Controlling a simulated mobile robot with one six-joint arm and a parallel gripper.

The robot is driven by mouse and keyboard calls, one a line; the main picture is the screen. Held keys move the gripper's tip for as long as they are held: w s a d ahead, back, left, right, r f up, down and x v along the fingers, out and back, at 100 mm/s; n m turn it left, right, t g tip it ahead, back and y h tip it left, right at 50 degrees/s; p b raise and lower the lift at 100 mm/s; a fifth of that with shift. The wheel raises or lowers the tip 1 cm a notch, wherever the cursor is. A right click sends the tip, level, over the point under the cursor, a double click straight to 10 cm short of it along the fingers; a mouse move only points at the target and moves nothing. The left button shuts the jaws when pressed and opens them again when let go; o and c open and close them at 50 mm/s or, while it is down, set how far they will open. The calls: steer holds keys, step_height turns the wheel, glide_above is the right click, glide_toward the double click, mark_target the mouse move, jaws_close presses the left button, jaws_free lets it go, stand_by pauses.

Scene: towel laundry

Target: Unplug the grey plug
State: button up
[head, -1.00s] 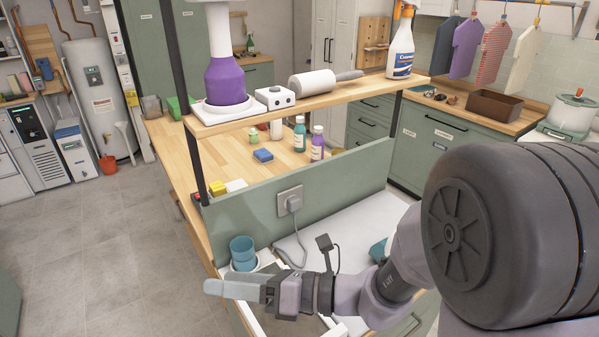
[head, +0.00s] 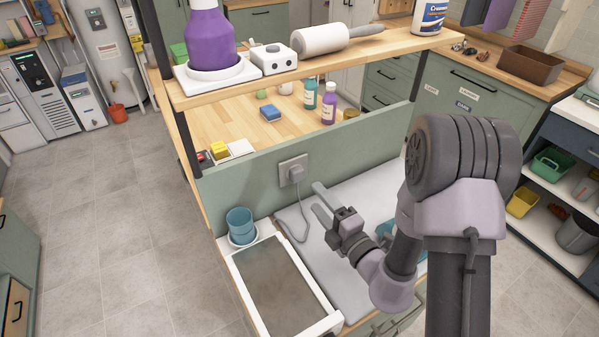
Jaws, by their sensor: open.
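The grey plug (head: 296,174) sits in a grey wall socket (head: 285,166) on the green upright panel behind the counter. Its grey cord (head: 291,229) hangs down from it onto the pale board. My gripper (head: 321,200) is open and empty, its two fingers apart. In the picture it is a little right of and below the plug, above the pale board. The fingertips point up and left, toward the panel, and appear clear of the plug and cord.
A teal cup (head: 240,223) stands left of the cord on the counter. A white-framed tray (head: 270,284) lies in front of it. The wooden shelf (head: 340,61) overhangs the panel, carrying a purple bottle (head: 208,42) and a white roller (head: 320,39).

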mark_target(299, 179)
steer(key=p+x, duration=0.3)
steer(key=x, duration=0.4)
steer(key=shift+w+a+r+p, duration=0.15)
steer(key=shift+w+a+p, duration=0.05)
steer(key=shift+p, duration=0.1)
steer(key=shift+w+a, duration=0.35)
steer(key=shift+w, duration=0.25)
steer(key=shift+f, duration=0.2)
steer(key=shift+f, duration=0.2)
steer(key=shift+f, duration=0.2)
stand_by(0.5)
jaws_close()
